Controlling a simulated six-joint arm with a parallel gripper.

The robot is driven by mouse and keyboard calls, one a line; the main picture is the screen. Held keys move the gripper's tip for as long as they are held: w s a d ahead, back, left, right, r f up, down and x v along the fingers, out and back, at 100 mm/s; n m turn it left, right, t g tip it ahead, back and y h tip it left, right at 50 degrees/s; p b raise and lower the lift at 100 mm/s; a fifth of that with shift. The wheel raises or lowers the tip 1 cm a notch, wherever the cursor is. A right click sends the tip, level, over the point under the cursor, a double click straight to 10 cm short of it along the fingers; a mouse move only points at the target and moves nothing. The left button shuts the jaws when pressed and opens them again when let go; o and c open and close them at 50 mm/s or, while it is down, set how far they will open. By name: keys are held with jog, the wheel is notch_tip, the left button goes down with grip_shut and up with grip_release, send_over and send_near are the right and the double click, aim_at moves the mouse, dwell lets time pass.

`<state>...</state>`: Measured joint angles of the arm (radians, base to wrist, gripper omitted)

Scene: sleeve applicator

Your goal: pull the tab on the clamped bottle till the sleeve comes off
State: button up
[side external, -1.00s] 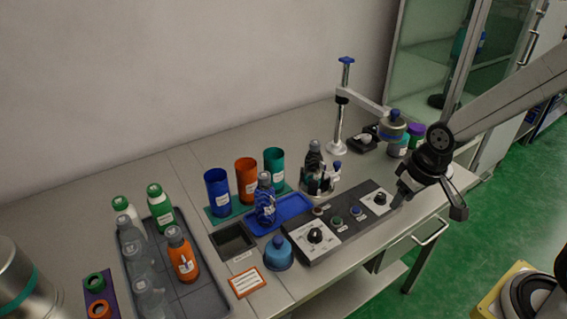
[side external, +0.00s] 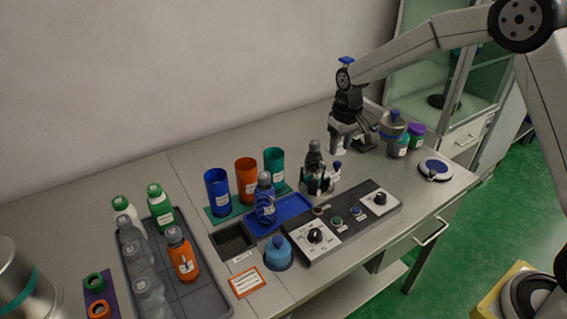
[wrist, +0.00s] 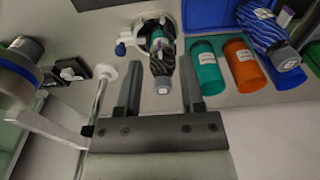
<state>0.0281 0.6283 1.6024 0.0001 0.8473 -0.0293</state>
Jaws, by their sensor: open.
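The clamped bottle (side external: 314,163) is dark with a grey cap and stands in a pale round clamp (side external: 319,185) with a blue knob, behind the control panel. In the wrist view the bottle (wrist: 161,66) shows a dark patterned sleeve, its grey cap pointing toward my gripper, with the clamp (wrist: 140,24) around its far part. I cannot make out a tab.
A blue tray (side external: 292,208) holds a blue striped bottle (side external: 265,205). Blue, orange and teal cups (side external: 274,162) stand behind. The control panel (side external: 352,222) is in front. A round pad (side external: 434,169) lies right.

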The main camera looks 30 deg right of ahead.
send_over(324, 164)
jog(key=shift+f+g, duration=0.4)
jog(key=shift+f, duration=0.55)
jog(key=shift+f, duration=0.1)
jog(key=shift+f, duration=3.8)
grip_shut()
